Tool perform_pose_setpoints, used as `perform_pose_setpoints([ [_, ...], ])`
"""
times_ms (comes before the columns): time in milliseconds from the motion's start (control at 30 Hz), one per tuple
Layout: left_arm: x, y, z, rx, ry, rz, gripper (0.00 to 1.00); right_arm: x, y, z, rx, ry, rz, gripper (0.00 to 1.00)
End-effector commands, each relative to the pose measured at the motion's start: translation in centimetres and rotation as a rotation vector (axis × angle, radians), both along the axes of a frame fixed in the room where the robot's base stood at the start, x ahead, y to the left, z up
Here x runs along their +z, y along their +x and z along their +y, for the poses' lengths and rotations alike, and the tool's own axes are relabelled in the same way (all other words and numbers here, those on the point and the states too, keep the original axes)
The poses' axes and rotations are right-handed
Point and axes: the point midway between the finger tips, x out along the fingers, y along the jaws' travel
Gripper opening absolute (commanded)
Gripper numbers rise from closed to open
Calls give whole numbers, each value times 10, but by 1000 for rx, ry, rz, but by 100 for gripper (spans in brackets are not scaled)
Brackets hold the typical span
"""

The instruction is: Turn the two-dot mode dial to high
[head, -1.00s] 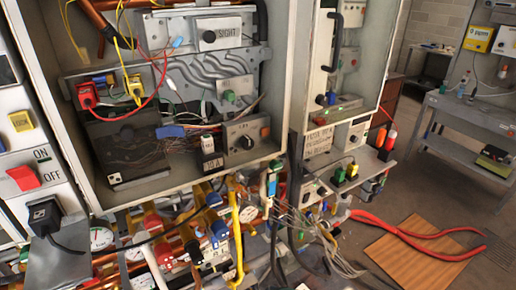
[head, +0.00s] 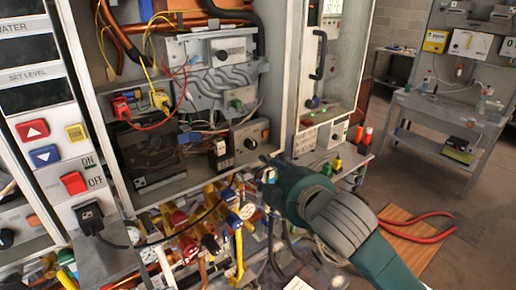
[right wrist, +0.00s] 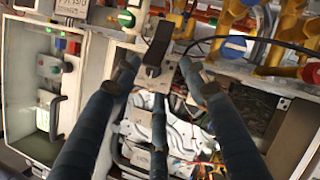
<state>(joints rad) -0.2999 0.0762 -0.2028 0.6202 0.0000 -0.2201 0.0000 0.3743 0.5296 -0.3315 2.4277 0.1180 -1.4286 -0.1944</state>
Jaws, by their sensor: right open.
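A black mode dial (head: 250,143) sits on a grey panel (head: 240,133) in the lower right of the open heater cabinet. A second dark dial (head: 222,54) is on the white box above; I cannot make out dots on either. My right gripper (head: 268,166) is just below and right of the lower dial, apart from it and empty. Its fingers are spread open in the right wrist view (right wrist: 158,72), in front of a grey panel and a black block (right wrist: 158,40). My left gripper is not in view.
A black switch block (head: 218,152) stands left of the lower dial. Red and yellow plugs (head: 122,107) with wires are further left. Pipes and yellow valves (head: 205,225) crowd the space below the cabinet. A grey bench (head: 440,120) stands at the back right.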

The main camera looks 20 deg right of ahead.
Motion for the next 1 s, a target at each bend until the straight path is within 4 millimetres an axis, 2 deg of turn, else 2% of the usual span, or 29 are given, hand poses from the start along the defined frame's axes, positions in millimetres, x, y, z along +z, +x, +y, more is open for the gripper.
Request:
perform_pose_setpoints([
  [33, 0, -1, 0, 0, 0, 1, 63, 12, 2, -1, 4, -15, -24, 43],
  [100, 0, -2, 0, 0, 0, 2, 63, 23, 4, -1, 10, -30, -46, 43],
  [233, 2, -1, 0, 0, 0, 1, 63, 35, 9, -1, 16, -46, -71, 43],
  [367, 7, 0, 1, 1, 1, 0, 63, 32, 23, 1, 16, -45, -69, 43],
  [733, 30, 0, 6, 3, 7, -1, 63, 15, 88, 4, 16, -46, -69, 43],
  [1000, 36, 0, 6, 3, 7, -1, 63, 7, 109, 6, 17, -46, -71, 43],
])
